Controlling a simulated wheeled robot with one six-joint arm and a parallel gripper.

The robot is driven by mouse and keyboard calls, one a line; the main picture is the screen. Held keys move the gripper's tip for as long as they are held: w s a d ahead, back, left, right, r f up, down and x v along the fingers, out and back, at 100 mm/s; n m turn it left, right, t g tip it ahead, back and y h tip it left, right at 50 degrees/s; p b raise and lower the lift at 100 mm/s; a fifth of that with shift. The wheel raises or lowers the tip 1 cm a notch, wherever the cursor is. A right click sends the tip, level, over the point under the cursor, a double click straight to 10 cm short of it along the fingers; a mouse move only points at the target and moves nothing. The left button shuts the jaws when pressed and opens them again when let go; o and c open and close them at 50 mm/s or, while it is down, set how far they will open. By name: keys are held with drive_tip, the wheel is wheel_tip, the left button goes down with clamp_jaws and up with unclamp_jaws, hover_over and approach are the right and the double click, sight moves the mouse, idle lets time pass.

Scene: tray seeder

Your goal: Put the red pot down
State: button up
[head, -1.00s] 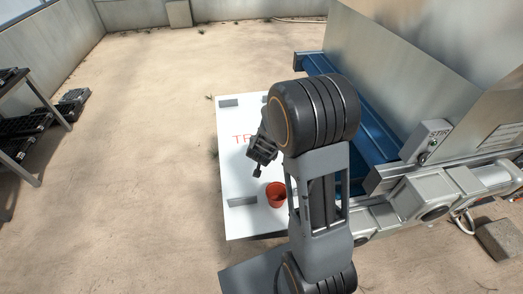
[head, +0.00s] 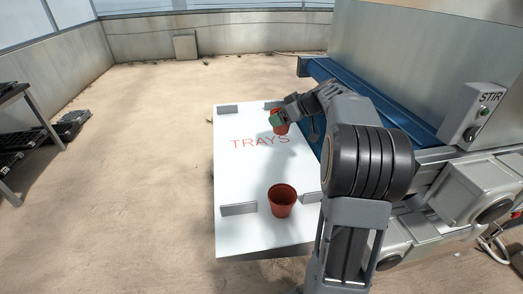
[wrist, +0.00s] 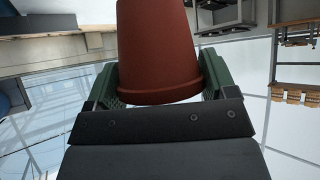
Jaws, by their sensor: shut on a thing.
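A red pot (head: 281,128) is in my gripper (head: 277,119) over the far right part of the white board marked TRAYS (head: 235,170). In the wrist view the red pot (wrist: 158,45) fills the space between the green fingers of my gripper (wrist: 160,85), which is shut on it. I cannot tell whether the pot touches the board. A second red pot (head: 282,203) stands upright on the near part of the board, apart from my gripper.
Grey raised strips (head: 239,209) sit near the board's corners. A blue beam and a grey machine with a STIR box (head: 472,112) stand close on the right. Black trays on a rack (head: 15,135) are at the left. The middle of the board is clear.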

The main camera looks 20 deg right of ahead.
drive_tip(key=shift+s+a+f+n+y, duration=0.1)
drive_tip(key=shift+s+a+n+y, duration=0.1)
drive_tip(key=shift+a+n+y, duration=0.1)
drive_tip(key=f, duration=0.3)
drive_tip(key=shift+s+a+f+g+b, duration=0.1)
drive_tip(key=shift+a+f+g+b, duration=0.1)
drive_tip(key=shift+f+g+b, duration=0.1)
drive_tip(key=shift+f+b, duration=0.35)
drive_tip(key=shift+f, duration=2.7)
drive_tip(key=shift+f, duration=0.1)
drive_tip(key=o, duration=0.8)
drive_tip(key=v, duration=1.2)
drive_tip(key=shift+d+p, duration=0.15)
drive_tip(key=shift+p, duration=0.15)
